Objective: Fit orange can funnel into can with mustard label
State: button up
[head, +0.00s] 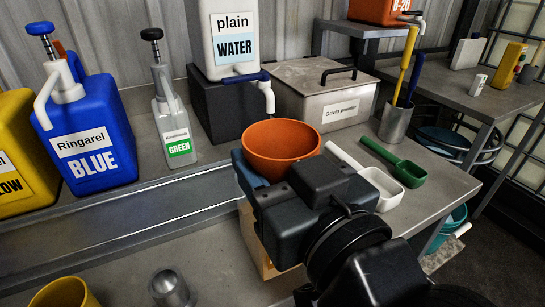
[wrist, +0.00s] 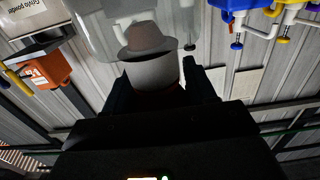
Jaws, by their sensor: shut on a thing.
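The orange can funnel (head: 281,143) is held in my gripper (head: 277,172) above the grey counter, wide mouth facing up. In the upside-down wrist view, my gripper (wrist: 158,84) has a finger on each side of the funnel (wrist: 148,40), whose narrower brownish end points up in the picture. A paler, wide part lies between the fingers. A mustard-yellow cup-like thing (head: 65,293) is cut off at the bottom left edge of the head view. No mustard label is readable on it. I cannot pick out the labelled can for sure.
Behind are the plain water container (head: 228,20), its tap (head: 268,95) close behind the funnel, and a metal box (head: 310,85). White (head: 385,188) and green (head: 404,172) scoops lie right. A metal cylinder (head: 170,290) stands front left. A tan block (head: 258,240) shows below my gripper.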

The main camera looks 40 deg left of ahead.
jog(key=o, duration=1.1)
jog(key=shift+o, duration=0.2)
jog(key=b+v, duration=0.1)
jog(key=v, duration=0.7)
jog(key=s+d+f+m+t+h+p, duration=0.1)
jog(key=d+f+m+t+h, duration=0.35)
jog(key=d+f, duration=0.45)
jog(key=d+f+m+t+h, duration=0.3)
jog(key=d+f+m+h, duration=0.3)
jog(key=d, duration=0.6)
jog(key=s+d+f+m+h, duration=0.1)
jog(key=s+d+h, duration=0.2)
jog(key=s+d, duration=0.3)
jog(key=s+d+f+m+h+p, duration=0.1)
jog(key=s+d, duration=0.5)
jog(key=s, duration=0.7)
jog(key=shift+d+f+m+h, duration=0.45)
jog(key=shift+f+h, duration=0.15)
jog(key=shift+h, duration=0.45)
jog(key=shift+t, duration=0.25)
